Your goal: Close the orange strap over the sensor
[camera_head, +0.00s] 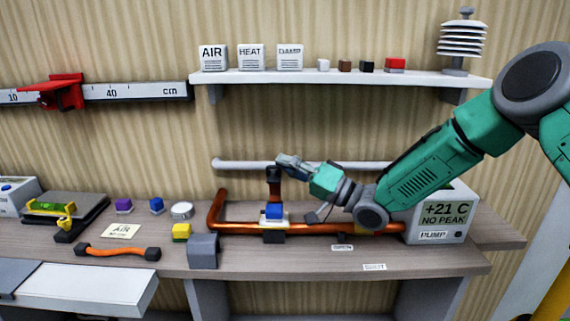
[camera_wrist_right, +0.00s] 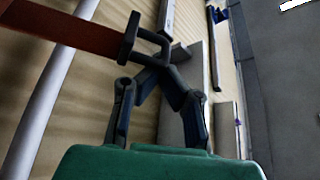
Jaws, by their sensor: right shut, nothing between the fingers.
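The orange strap (camera_head: 274,188) stands upright behind the sensor, open, with a dark tab at its top end. The sensor (camera_head: 274,211), a blue block on a white base, sits on the copper pipe (camera_head: 330,229). My right gripper (camera_head: 283,161) is shut and empty at the strap's top end. In the right wrist view the strap (camera_wrist_right: 60,24) comes in from the upper left, and its dark tab (camera_wrist_right: 129,37) appears right by the shut fingertips (camera_wrist_right: 158,58); I cannot tell whether they touch. My left gripper is not in view.
A pump box (camera_head: 440,215) reading +21 C stands at the right end of the bench (camera_head: 330,262). A grey block (camera_head: 203,251) and a yellow block (camera_head: 181,231) sit left of the sensor. A white rail (camera_head: 235,164) runs along the wall behind the strap, below a shelf (camera_head: 290,77).

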